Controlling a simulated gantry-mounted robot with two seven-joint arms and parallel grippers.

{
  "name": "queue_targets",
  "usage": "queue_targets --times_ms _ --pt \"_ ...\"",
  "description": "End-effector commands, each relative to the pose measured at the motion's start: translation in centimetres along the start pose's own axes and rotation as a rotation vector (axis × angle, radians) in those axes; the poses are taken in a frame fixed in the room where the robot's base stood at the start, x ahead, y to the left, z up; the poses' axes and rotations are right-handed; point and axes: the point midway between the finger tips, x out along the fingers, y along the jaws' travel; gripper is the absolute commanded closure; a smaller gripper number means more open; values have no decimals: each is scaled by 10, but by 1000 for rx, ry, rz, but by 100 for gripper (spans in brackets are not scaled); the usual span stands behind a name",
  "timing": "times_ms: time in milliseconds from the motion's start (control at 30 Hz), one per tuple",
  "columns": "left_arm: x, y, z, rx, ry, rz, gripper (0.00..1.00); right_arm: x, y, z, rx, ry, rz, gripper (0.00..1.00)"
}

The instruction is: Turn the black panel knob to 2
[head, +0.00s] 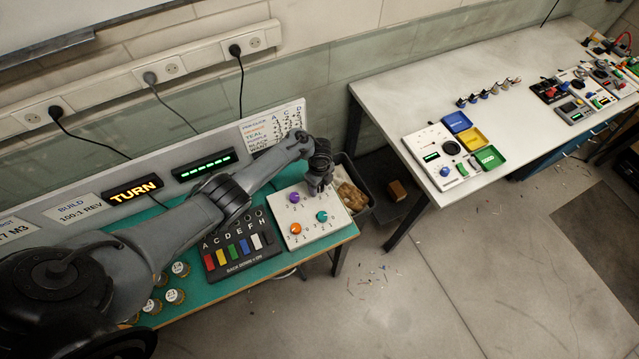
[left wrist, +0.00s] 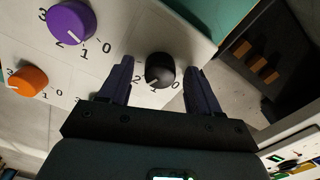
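The black knob (left wrist: 160,69) sits on the white panel (head: 325,235), by its edge in the left wrist view. Printed digits 2, 1 and 0 lie around it. Its light pointer mark seems to face the 1-2 side, but I cannot tell exactly where. My left gripper (head: 321,186) is over the panel's far right corner and hides the black knob in the head view. In the left wrist view the left gripper (left wrist: 159,68) is open, one finger each side of the knob, with gaps visible. My right gripper is not in view.
The panel also has purple (head: 294,197), teal (head: 321,216) and orange (head: 295,228) knobs. A dark switch box (head: 240,262) with coloured switches stands to its left. A dark bin (head: 352,195) is just right of the panel. A lit TURN sign (head: 133,192) is behind.

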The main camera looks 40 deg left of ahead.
Motion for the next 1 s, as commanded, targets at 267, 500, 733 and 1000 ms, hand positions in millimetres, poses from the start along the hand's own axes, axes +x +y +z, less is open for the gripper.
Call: queue_targets --times_ms 267,500,733,1000 --pt "-2 0 0 -1 0 -1 37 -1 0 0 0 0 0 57" --pt "-29 -1 0 -1 0 -3 37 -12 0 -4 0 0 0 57" --pt "-69 -1 0 1 0 -2 37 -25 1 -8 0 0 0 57" --pt "-102 0 0 0 0 -1 37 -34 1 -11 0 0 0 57"
